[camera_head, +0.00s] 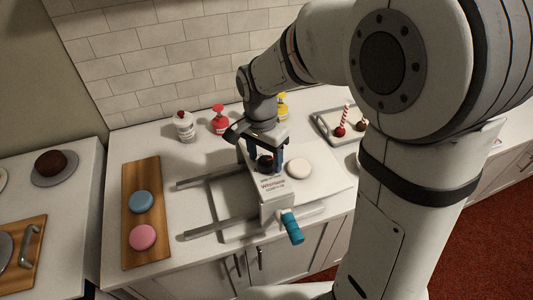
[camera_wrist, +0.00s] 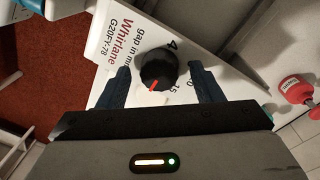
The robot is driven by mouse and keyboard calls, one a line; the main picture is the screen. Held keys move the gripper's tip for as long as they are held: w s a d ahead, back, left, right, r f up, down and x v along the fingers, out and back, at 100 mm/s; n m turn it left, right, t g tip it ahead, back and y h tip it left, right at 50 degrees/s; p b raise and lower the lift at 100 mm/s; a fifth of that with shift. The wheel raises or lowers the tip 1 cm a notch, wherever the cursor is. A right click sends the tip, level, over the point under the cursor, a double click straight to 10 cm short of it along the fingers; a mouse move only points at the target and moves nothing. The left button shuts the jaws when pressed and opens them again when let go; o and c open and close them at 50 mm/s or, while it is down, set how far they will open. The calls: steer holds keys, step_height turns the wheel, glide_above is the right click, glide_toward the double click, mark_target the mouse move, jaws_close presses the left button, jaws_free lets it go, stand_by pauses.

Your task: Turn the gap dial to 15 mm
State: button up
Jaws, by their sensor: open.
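The gap dial (camera_wrist: 158,69) is a round black knob with a red pointer mark, on the white panel (camera_wrist: 117,48) of the Whirlane machine. In the wrist view the red mark points down and slightly left. My gripper (camera_wrist: 159,72) is open, with one dark finger on each side of the knob and a visible gap on both sides. In the head view my gripper (camera_head: 265,160) is over the dial, on top of the machine (camera_head: 274,205).
A teal-handled crank (camera_head: 292,228) sticks out at the machine's front, and metal rails extend left. A white round piece (camera_head: 299,168) lies right of my gripper. A wooden board (camera_head: 141,179) with blue and pink rounds is left. Bottles (camera_head: 185,127) and a tray (camera_head: 325,126) stand behind.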

steer(key=shift+c, duration=0.3)
steer(key=c, duration=0.9)
steer(key=shift+c, duration=0.2)
steer(key=shift+n, duration=0.3)
steer(key=n+b, duration=0.1)
steer(key=n, duration=0.3)
steer(key=shift+f+b, duration=0.1)
steer(key=shift+b, duration=0.3)
steer(key=shift+n+t+b, duration=0.3)
steer(key=shift+n+b, duration=0.15)
steer(key=shift+n, duration=1.55)
steer(key=o, duration=1)
